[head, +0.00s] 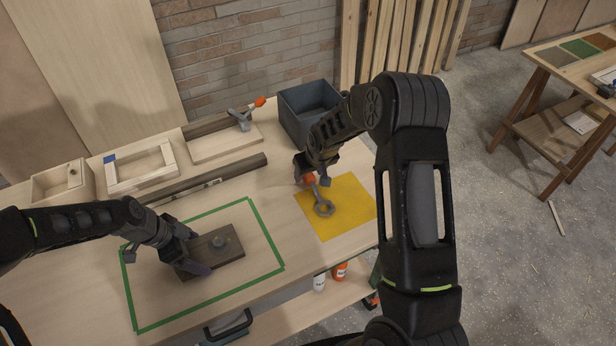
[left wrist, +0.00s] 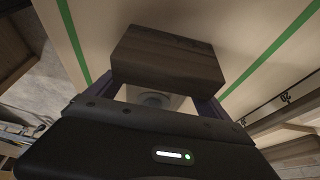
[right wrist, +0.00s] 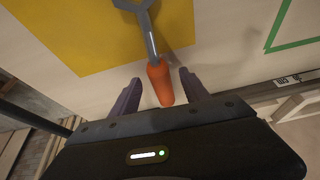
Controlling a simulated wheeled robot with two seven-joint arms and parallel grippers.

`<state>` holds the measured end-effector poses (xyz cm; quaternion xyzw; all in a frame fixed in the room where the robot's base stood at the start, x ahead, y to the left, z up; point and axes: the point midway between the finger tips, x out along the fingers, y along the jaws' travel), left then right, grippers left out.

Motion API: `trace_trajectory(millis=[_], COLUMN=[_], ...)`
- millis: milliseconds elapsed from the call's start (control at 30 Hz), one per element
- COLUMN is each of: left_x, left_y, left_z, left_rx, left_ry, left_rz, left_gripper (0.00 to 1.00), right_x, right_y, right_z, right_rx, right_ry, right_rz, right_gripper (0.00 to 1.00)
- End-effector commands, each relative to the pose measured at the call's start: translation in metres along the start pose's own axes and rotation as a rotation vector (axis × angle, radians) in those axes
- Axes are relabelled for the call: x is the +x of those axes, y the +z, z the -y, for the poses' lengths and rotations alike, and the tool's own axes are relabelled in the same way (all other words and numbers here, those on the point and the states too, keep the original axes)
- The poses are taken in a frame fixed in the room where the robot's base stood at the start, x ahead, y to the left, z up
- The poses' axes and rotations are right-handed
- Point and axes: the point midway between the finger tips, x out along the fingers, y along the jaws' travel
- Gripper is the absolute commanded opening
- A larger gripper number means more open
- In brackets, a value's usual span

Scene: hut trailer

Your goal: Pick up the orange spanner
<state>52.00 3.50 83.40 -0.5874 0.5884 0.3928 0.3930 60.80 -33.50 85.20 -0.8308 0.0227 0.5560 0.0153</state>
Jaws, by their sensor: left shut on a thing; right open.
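In the head view my right gripper (head: 308,179) is at the mat's back edge and partly hides the handle. My left gripper (head: 187,255) is shut on a dark wooden block (head: 226,250), which also shows in the left wrist view (left wrist: 168,58).
The block is inside a green taped outline (head: 268,218). A dark grey bin (head: 302,108) stands behind the mat. A clamp with an orange handle (head: 243,118), wooden frames (head: 140,168) and a dark rail (head: 215,179) line the back of the bench.

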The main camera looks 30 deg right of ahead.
Motion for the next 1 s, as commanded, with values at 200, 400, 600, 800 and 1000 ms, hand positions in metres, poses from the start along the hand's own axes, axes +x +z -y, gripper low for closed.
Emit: trace_trajectory(millis=[200,400,600,800,1000], left_x=[-0.0006,-0.0005,-0.0005,-0.0006,-0.0006], left_y=[-0.0006,-0.0005,-0.0006,-0.0006,-0.0006], left_z=[0.0005,0.0004,0.0005,0.0005,0.0005], left_rx=[0.000,0.000,0.000,0.000,0.000], left_ry=[-0.001,-0.001,-0.001,-0.001,-0.001], left_rz=[-0.001,-0.001,-0.001,-0.001,-0.001], left_gripper=[0.21,0.21,0.21,0.21,0.21], right_x=[0.0138,0.0135,0.0134,0.0134,0.0134], right_y=[-0.0010,-0.0007,-0.0005,-0.0005,-0.0005], right_z=[0.0001,0.0001,0.0001,0.0000,0.0000], right_rx=[0.000,0.000,0.000,0.000,0.000], right_ry=[0.000,0.000,0.000,0.000,0.000], right_rz=[-0.002,-0.002,-0.001,-0.001,-0.001], right_gripper=[0.54,0.54,0.54,0.48,0.32])
